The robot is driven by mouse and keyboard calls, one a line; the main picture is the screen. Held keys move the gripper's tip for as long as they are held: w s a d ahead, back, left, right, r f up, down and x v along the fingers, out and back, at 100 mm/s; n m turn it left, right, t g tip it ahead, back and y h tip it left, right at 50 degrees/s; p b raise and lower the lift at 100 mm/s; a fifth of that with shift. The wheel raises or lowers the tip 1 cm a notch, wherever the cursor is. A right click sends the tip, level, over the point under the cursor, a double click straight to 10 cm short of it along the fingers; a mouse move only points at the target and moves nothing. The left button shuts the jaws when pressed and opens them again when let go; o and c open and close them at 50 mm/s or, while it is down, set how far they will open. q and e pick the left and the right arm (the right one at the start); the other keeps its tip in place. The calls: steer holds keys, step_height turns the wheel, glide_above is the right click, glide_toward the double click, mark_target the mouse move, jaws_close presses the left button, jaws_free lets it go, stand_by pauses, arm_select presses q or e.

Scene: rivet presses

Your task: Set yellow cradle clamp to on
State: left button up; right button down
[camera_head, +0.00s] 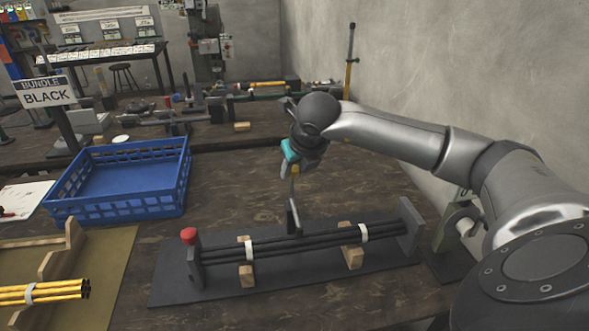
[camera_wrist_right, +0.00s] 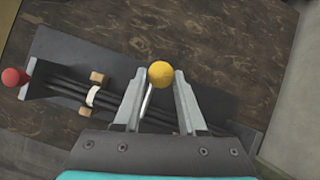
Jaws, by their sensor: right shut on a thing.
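A dark cradle base (camera_head: 170,285) lies on the workbench, with several black rods held in it by white bands. A clamp lever (camera_head: 293,213) rises from the middle of the cradle, roughly upright in the head view. Its yellow ball knob (camera_wrist_right: 160,73) sits between my right fingertips in the wrist view. My right gripper (camera_head: 291,172) is shut on this knob above the rods; it also shows in the wrist view (camera_wrist_right: 158,84). The knob is mostly hidden by the gripper in the head view. My left gripper is not in view.
A red knob (camera_head: 188,236) stands at the cradle's left end. A blue crate (camera_head: 120,200) stands to the left. Yellow rods (camera_head: 45,293) rest on wooden supports at lower left. A wall is close on the right.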

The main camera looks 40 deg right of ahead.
steer(key=shift+s+a+f+g, duration=0.3)
steer(key=shift+s+f, duration=0.05)
steer(key=shift+f, duration=0.25)
steer(key=c, duration=0.8)
jaws_free()
steer(key=shift+c, duration=0.2)
steer(key=o, duration=0.4)
steer(key=shift+w+d+r, duration=0.1)
steer(key=shift+d+r, duration=0.05)
steer(key=shift+r, duration=0.1)
steer(key=shift+c, duration=0.2)
steer(key=shift+r, duration=0.15)
steer(key=p+v, duration=0.1)
steer(key=v, duration=1.4)
steer(key=shift+s, duration=0.2)
